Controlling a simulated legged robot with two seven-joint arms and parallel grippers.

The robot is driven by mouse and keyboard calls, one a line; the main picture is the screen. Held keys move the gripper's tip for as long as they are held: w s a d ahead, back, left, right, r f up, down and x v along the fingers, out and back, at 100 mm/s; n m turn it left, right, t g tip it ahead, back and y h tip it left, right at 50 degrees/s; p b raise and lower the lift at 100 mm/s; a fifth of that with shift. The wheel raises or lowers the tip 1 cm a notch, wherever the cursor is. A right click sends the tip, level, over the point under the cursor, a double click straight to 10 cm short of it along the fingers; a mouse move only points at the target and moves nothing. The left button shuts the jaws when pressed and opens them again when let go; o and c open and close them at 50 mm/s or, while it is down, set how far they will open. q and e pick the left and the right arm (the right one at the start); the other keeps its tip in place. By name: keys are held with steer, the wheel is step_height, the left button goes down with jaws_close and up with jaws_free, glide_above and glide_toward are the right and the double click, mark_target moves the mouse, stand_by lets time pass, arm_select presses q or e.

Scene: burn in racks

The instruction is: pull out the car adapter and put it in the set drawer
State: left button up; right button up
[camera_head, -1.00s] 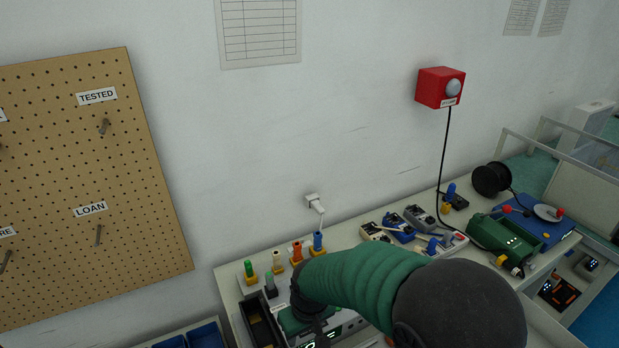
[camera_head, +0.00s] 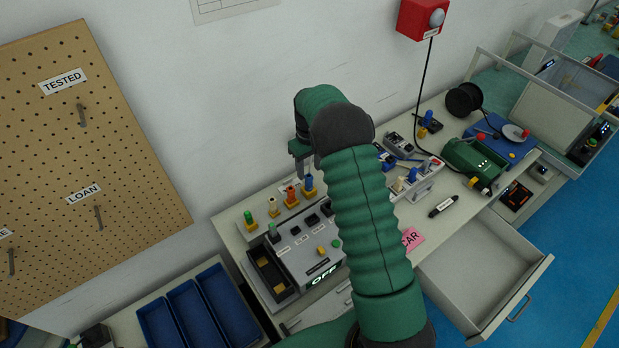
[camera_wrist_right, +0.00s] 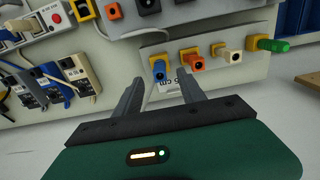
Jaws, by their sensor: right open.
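Colour-topped adapters stand in a row at the back of the bench: green (camera_head: 249,218), cream (camera_head: 272,207), orange (camera_head: 291,194) and blue (camera_head: 309,184). I cannot tell which is the car adapter; a pink note reading CAR (camera_head: 412,239) lies on the bench. My right gripper (camera_head: 300,172) is open above the row's blue end. In the wrist view its fingers (camera_wrist_right: 161,90) point toward the blue adapter (camera_wrist_right: 159,70), with nothing seen gripped. An open, empty drawer (camera_head: 480,270) juts from the bench front at right; I cannot read a label on it. My left gripper is not in view.
A grey unit (camera_head: 308,250) showing OFF stands below the row. Blue bins (camera_head: 190,310) are at lower left. A green device (camera_head: 474,160), a black reel (camera_head: 464,99) and a black marker (camera_head: 443,206) are on the right of the bench. The wall is close behind.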

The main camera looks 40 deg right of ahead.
mark_target(310, 180)
step_height(310, 180, down, 7)
steer(key=shift+s+r+p, duration=0.1)
steer(key=shift+r+p, duration=0.05)
steer(key=shift+p, duration=0.35)
steer(key=shift+d+f, duration=0.3)
steer(key=shift+f, duration=0.4)
steer(key=shift+a+r, duration=0.2)
steer(key=shift+a, duration=0.15)
steer(key=c, duration=0.6)
jaws_close()
steer(key=shift+c, duration=0.3)
jaws_free()
steer(key=shift+d, duration=0.1)
jaws_close()
steer(key=shift+f, duration=0.1)
